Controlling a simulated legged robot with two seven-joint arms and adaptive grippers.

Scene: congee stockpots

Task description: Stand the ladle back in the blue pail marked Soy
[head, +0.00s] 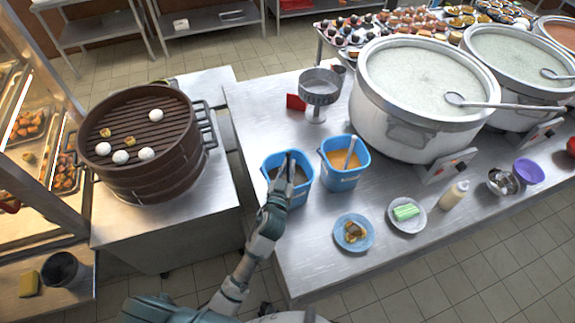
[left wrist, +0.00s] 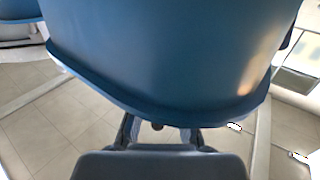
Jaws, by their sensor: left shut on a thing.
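Two blue pails stand side by side near the table's left end. The left pail (head: 300,193) has dark contents. The right pail (head: 341,180) holds an orange-brown liquid, with a thin handle (head: 350,150) leaning out of it. I cannot read a Soy mark on either. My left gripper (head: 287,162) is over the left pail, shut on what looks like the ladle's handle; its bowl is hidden. In the left wrist view, a blue pail wall (left wrist: 160,60) fills the top, and a small brownish end (left wrist: 157,127) shows between the fingers (left wrist: 160,130). My right gripper is not seen.
White stockpots (head: 395,120) with ladles across them stand behind and right. A metal strainer on a stand (head: 319,90) and a red card (head: 295,102) are behind the pails.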

